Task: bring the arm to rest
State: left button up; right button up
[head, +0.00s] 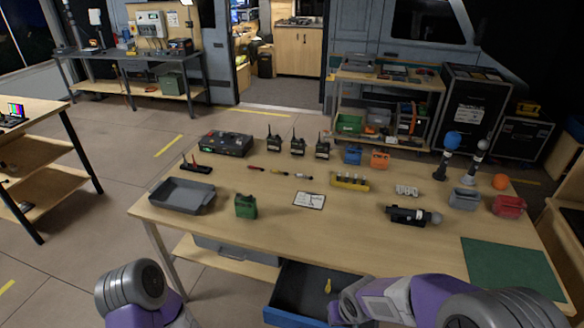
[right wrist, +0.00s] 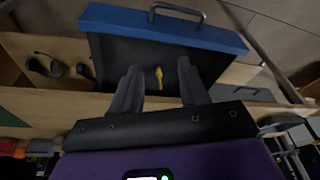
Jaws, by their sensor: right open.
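My right gripper (right wrist: 159,70) is open in the right wrist view, its two dark fingers spread with nothing between them touching either one. It is over the open drawer (head: 294,296), which has a dark inside and a blue front (right wrist: 165,28). A small yellow item lies in the drawer (head: 328,286); in the right wrist view it appears between the fingertips, apart from them. In the head view my right arm reaches in from the lower right and covers the drawer's right part. Only a link of my left arm shows at the lower left; its gripper is out of view.
The table's front middle is clear. Open floor lies to the left.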

pick_arm(q)
notch_tip(320, 180, down, 8)
jog(key=b, duration=0.7)
jog(key=shift+w+r, duration=0.25)
pick_arm(e)
jog(key=s+a+f+m+y, duration=0.1)
jog(key=s+f, duration=0.3)
jog(key=f, duration=0.5)
jog(key=s+a+f+m+g+y, duration=0.1)
jog(key=s+f, duration=0.3)
jog(key=f, duration=0.5)
jog(key=s+a+f+m+g+y, duration=0.1)
jog(key=s+f+m, duration=0.1)
jog(key=f, duration=0.8)
jog(key=shift+s, duration=0.9)
